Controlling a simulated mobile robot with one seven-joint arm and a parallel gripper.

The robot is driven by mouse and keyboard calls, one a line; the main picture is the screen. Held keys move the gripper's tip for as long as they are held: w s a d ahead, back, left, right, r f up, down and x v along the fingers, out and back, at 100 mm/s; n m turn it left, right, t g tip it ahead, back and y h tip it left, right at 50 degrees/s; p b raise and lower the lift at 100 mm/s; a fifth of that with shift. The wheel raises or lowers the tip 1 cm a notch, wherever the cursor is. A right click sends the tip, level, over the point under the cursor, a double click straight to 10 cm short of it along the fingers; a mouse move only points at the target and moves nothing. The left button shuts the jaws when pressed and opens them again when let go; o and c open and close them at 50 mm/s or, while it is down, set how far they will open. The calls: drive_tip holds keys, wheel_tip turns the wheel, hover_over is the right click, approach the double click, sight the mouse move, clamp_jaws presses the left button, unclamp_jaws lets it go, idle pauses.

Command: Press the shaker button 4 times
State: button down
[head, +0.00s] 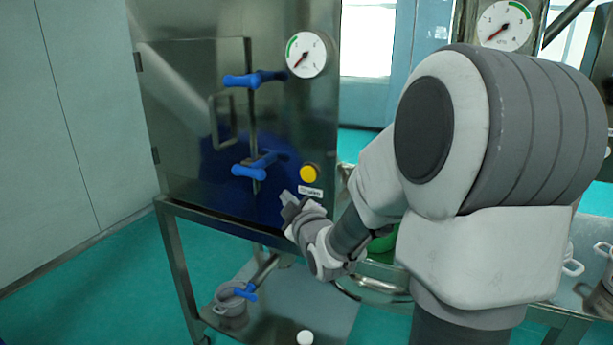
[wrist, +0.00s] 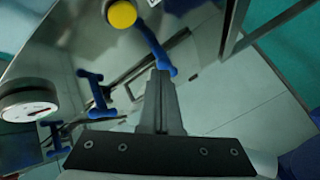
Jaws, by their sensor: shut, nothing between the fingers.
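The yellow round button (head: 308,173) is on the front of the steel cabinet, at its lower right, above a small white label (head: 310,191). In the wrist view the yellow button (wrist: 122,14) is near the top, left of my fingers. My gripper (head: 287,203) is just below and left of the button in the head view, apart from it. In the wrist view my gripper (wrist: 161,78) has its fingers together with nothing between them. The button is not covered in either view.
The steel cabinet (head: 190,70) has blue handles (head: 255,79) and (head: 254,165), and a gauge (head: 306,55) above the button. Another gauge (head: 504,25) is at the upper right. A pot (head: 230,306) stands on the lower shelf. Green floor lies open at left.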

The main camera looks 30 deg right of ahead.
sight(306, 176)
drive_tip(key=shift+w+d+p, duration=0.2)
drive_tip(key=shift+w+d, duration=0.7)
drive_tip(key=shift+d, duration=0.25)
drive_tip(key=shift+w+d+p, duration=0.25)
drive_tip(key=shift+w+d, duration=0.6)
drive_tip(key=shift+d, duration=0.25)
drive_tip(key=shift+w+d+p, duration=0.2)
drive_tip(key=shift+w+d, duration=0.7)
drive_tip(key=shift+d, duration=0.25)
drive_tip(key=shift+w+d+b, duration=0.3)
drive_tip(key=shift+d, duration=0.05)
drive_tip(key=shift+w+d, duration=0.45)
drive_tip(key=shift+d, duration=0.25)
idle(0.7)
drive_tip(key=shift+s+a+b, duration=0.75)
drive_tip(key=shift+a, duration=0.2)
drive_tip(key=shift+s+a+b, duration=0.55)
drive_tip(key=shift+s+a, duration=0.2)
drive_tip(key=shift+a, duration=0.3)
drive_tip(key=shift+s+a+b, duration=0.55)
drive_tip(key=shift+s+a, duration=0.2)
drive_tip(key=shift+a, duration=0.25)
